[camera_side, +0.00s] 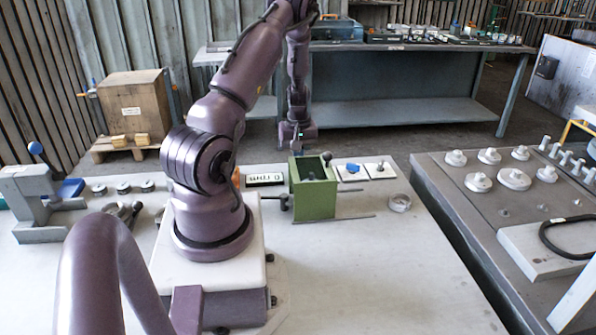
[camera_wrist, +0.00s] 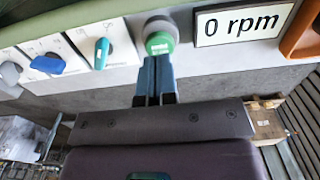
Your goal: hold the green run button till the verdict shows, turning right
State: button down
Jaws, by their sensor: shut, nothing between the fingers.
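The green run button (camera_wrist: 160,42) sits on a pale panel in the wrist view, with a light grey ring or cap around its top. My gripper (camera_wrist: 156,60) is shut and empty, its blue fingertips overlapping the button's lower edge. Whether they touch it, I cannot tell. In the side view my gripper (camera_side: 297,148) points down behind the green housing (camera_side: 314,195). The display (camera_wrist: 243,23) right of the button reads "0 rpm"; it also shows in the side view (camera_side: 265,179). The button is not discernible in the side view.
Left of the button are a teal knob (camera_wrist: 101,53), a blue knob (camera_wrist: 47,64) and a grey knob (camera_wrist: 10,72). An orange handle (camera_wrist: 303,35) is right of the display. A metal ring (camera_side: 400,203) lies right of the housing. The front right of the bench is clear.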

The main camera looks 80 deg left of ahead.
jog(key=shift+f, duration=0.15)
jog(key=shift+f, duration=1.5)
jog(key=shift+s+f, duration=0.1)
jog(key=shift+f, duration=0.4)
jog(key=shift+d, duration=0.15)
dwell(2.1)
jog(key=shift+r, duration=3.95)
